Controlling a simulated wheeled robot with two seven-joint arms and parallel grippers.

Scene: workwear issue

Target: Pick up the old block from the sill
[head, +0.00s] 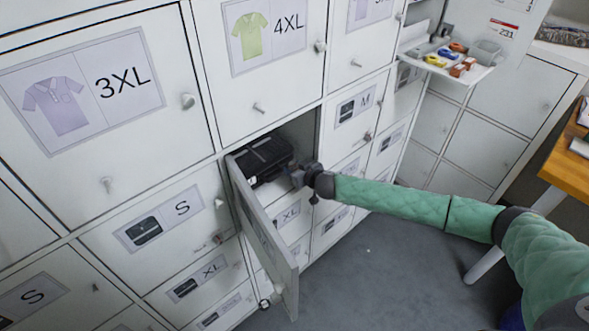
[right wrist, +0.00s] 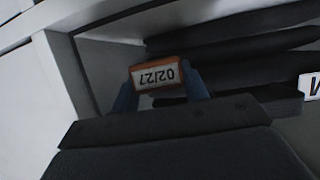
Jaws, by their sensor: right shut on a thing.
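An orange block (right wrist: 147,69) with a white label reading 02/27, upside down in the right wrist view, sits between the blue fingertips of my right gripper (right wrist: 160,88). The gripper is shut on it. In the head view my right gripper (head: 295,178) is at the mouth of an open locker compartment, beside dark folded garments (head: 262,157). The block cannot be made out in the head view. My left gripper is not in view.
The compartment's door (head: 266,235) stands open, swung out toward me. Closed labelled lockers surround it. A small white shelf (head: 447,70) with several coloured blocks is at the upper right. A wooden table (head: 568,160) is at the right edge. Grey floor (head: 390,270) is clear.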

